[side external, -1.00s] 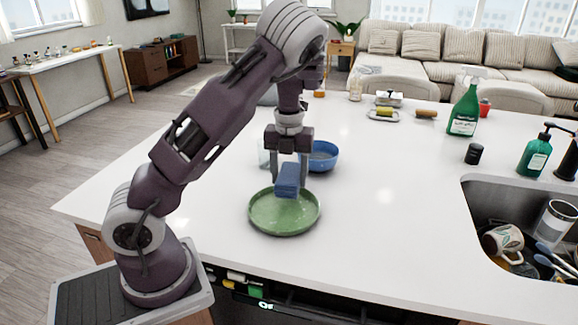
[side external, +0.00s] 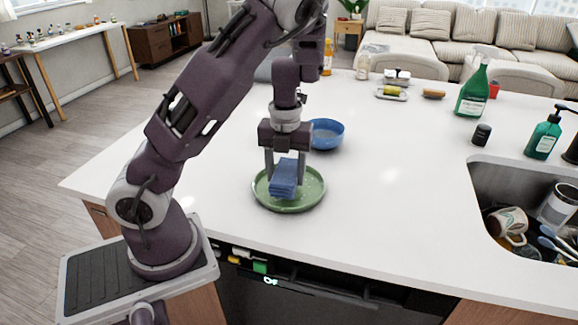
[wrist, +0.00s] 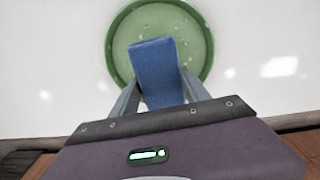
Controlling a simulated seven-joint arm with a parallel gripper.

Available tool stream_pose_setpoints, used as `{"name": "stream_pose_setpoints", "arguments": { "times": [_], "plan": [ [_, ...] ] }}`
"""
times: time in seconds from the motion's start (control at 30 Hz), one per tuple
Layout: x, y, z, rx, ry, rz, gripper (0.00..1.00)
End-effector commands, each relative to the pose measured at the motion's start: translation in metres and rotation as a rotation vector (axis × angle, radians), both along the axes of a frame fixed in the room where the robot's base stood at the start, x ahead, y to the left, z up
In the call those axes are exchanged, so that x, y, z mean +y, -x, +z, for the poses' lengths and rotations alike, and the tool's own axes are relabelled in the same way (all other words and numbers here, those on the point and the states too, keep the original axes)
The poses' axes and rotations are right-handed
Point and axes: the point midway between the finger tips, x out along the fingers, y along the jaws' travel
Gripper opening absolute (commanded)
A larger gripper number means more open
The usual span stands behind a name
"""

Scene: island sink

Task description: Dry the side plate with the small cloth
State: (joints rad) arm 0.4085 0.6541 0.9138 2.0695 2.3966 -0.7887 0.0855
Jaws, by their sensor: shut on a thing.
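A green side plate (side external: 311,197) lies on the white counter near its front edge. In the wrist view the plate (wrist: 122,33) shows scattered pale spots that look like water drops. My gripper (side external: 286,178) is over the plate, pointing down, with its fingers shut on a folded blue cloth (side external: 284,180). The cloth also shows between the fingers in the wrist view (wrist: 157,68). The cloth is at the plate's surface or just above it; I cannot tell if they touch. The part of the plate under the cloth is hidden.
A blue bowl (side external: 327,134) stands just behind the plate. A black jar (side external: 481,135), a green spray bottle (side external: 473,90) and a green soap pump (side external: 543,138) are to the right. The sink (side external: 500,190) holds mugs and other dishes. The counter between plate and sink is clear.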

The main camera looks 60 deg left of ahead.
Motion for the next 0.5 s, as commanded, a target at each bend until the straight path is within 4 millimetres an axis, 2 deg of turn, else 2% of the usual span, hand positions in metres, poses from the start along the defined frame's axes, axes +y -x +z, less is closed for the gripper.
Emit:
{"name": "stream_pose_setpoints", "arguments": {
  "times": [0.33, 0.5],
  "plan": [
    [-0.022, 0.022, 0.0, -0.001, 0.001, -0.001, 0.22],
    [-0.009, 0.009, 0.0, -0.001, -0.001, 0.002, 0.22]
  ]
}}
